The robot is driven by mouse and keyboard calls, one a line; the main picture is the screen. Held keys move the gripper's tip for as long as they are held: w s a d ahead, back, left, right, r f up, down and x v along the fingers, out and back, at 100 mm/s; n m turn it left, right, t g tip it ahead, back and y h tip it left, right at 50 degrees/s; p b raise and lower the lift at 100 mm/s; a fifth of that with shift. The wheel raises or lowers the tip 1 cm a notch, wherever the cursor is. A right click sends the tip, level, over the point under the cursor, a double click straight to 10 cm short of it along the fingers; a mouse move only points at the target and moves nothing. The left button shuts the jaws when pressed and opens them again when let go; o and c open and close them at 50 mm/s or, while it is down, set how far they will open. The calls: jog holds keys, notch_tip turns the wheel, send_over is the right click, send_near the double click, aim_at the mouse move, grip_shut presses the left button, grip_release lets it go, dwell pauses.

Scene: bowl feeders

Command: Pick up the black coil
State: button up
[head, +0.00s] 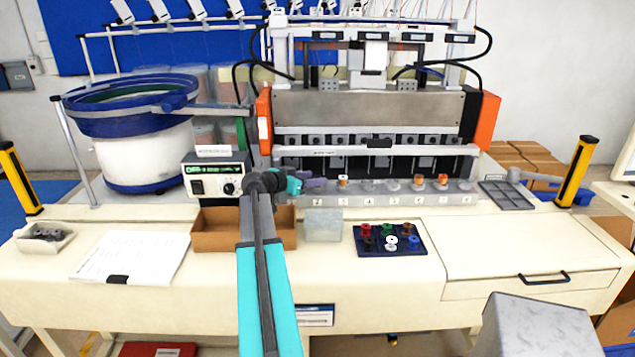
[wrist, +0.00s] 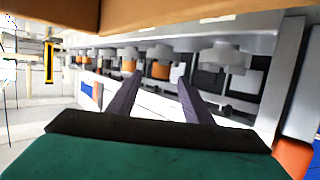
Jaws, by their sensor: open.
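A dark blue tray (head: 436,251) on the bench front holds several small coils. A dark coil (head: 408,228) shows at its back right, but against the dark tray I cannot tell for sure that it is the black one. My gripper (head: 322,183) is at the left end of the machine's row of stations, behind and left of the tray and apart from it. In the wrist view the two fingers of my gripper (wrist: 158,84) are spread with nothing between them. Orange coils (wrist: 161,70) stand beyond the fingers. The tray is not visible in the wrist view.
A brown open box (head: 216,242) and a clear container (head: 323,226) lie left of the tray. The machine (head: 370,102) rises behind, with copper coils (head: 419,180) along its front. A bowl feeder (head: 140,152) stands left. The bench right of the tray is clear.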

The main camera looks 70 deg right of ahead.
jog(key=c, duration=1.1)
jog(key=shift+r, duration=0.15)
jog(key=shift+w+r+b, duration=0.1)
jog(key=shift+r+b, duration=0.85)
jog(key=shift+r, duration=0.6)
jog(key=s+a+b, duration=0.1)
jog(key=a, duration=0.3)
jog(key=s+a+b, duration=0.1)
jog(key=a, duration=0.4)
jog(key=s+a+r+b, duration=0.1)
jog(key=s+a+b, duration=0.1)
jog(key=a, duration=0.2)
jog(key=shift+a+r, duration=0.1)
jog(key=shift+a, duration=0.2)
jog(key=shift+s+a+r, duration=0.1)
jog(key=shift+a, duration=0.4)
jog(key=shift+s+a+r, duration=0.1)
jog(key=shift+a, duration=0.35)
